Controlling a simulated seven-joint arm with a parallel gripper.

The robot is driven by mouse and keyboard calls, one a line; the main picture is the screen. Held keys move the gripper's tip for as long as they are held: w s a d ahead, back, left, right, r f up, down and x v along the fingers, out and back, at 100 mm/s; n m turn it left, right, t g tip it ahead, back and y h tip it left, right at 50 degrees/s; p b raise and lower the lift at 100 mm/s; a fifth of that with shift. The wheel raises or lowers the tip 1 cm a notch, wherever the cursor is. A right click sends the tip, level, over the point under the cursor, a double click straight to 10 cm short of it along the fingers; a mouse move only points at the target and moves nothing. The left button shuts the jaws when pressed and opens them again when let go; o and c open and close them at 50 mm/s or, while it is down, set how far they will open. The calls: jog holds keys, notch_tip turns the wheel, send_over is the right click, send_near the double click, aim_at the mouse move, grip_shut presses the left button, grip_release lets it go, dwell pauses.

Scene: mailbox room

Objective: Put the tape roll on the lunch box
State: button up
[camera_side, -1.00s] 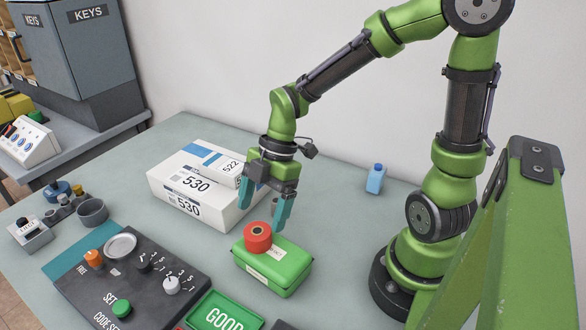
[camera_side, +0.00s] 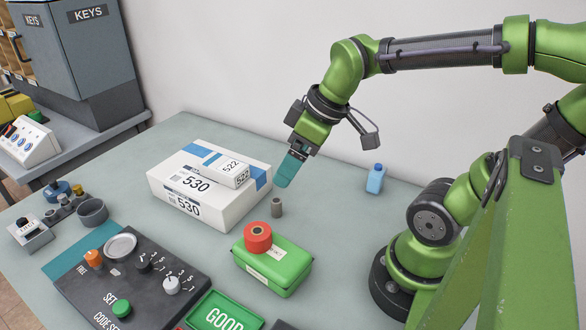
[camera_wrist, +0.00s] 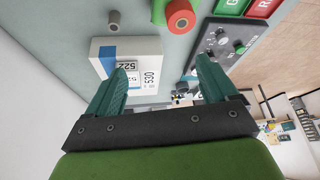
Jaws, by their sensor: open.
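The red tape roll (camera_side: 258,236) lies on top of the green lunch box (camera_side: 289,272), toward its left back corner, and touches its lid. In the wrist view the tape roll (camera_wrist: 181,17) and a bit of the lunch box (camera_wrist: 158,12) show at the top edge. My gripper (camera_side: 281,184) is above and behind the lunch box, apart from the tape roll, with nothing between its fingers. In the wrist view the two teal fingers of my gripper (camera_wrist: 163,75) stand wide apart.
White boxes (camera_side: 207,187) marked 530 and 522 stand left of my gripper. A small grey cylinder (camera_side: 277,208) stands behind the lunch box. A blue bottle (camera_side: 375,179) is at the right back. A dark control panel (camera_side: 135,285) and a green GOOD tray (camera_side: 222,314) are in front.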

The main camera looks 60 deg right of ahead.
jog(key=shift+s+d+r+m+t, duration=0.1)
jog(key=shift+s+r+m+t, duration=0.25)
jog(key=shift+m, duration=0.8)
jog(key=shift+s+d+r+m+t, duration=0.1)
jog(key=shift+s+r+m+t, duration=0.25)
jog(key=shift+m, duration=0.75)
jog(key=shift+s+d+r+m+t, duration=0.15)
jog(key=shift+r+m+t, duration=0.3)
jog(key=shift+m, duration=0.7)
